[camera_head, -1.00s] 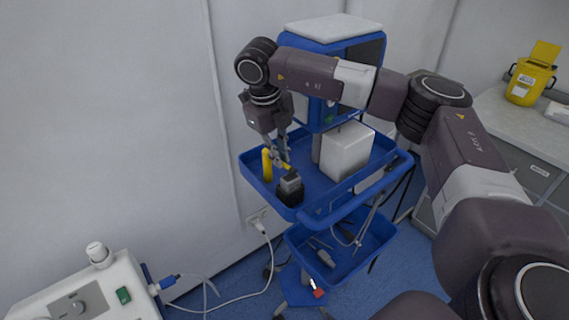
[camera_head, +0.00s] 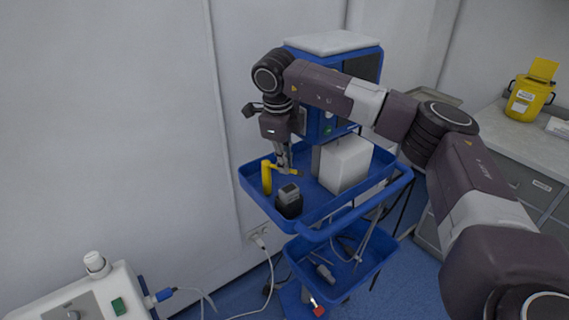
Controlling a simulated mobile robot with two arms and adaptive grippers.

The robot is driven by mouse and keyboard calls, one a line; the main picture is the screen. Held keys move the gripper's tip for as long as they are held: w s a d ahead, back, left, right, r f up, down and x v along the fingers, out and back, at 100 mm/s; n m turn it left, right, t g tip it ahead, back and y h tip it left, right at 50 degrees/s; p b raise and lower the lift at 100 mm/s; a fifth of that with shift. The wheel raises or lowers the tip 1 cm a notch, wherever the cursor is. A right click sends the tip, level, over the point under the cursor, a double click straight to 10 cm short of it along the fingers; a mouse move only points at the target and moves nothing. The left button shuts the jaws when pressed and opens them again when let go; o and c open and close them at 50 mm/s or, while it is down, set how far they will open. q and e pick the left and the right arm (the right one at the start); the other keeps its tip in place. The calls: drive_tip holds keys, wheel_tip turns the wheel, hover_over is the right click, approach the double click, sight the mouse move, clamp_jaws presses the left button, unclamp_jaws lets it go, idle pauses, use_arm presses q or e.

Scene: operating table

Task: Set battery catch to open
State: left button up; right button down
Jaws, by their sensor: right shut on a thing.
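My right gripper (camera_head: 283,165) reaches down into the blue tray of a trolley. Its fingers are close together on a small yellow part (camera_head: 291,172), though the contact is too small to see clearly. An upright yellow piece (camera_head: 266,178) stands just left of the fingers; I cannot tell whether the two yellow pieces are joined. A black block with a grey top (camera_head: 289,200) stands in front of the fingers, apart from them. I cannot make out which part is the battery catch. My left gripper is not in view.
The blue tray (camera_head: 313,213) has a raised rim. A white box (camera_head: 345,164) stands right of the gripper, with a blue cabinet (camera_head: 368,62) behind. A lower blue tray (camera_head: 334,285) holds small items. A white device (camera_head: 85,297) is at lower left.

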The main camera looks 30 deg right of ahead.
drive_tip(key=c, duration=2)
unclamp_jaws()
drive_tip(key=shift+c, duration=0.2)
wheel_tip(320, 180, up, 12)
drive_tip(key=s+a, duration=0.1)
drive_tip(key=a, duration=0.1)
drive_tip(key=shift+s, duration=0.15)
drive_tip(key=shift+f, duration=0.15)
drive_tip(key=shift+c, duration=0.3)
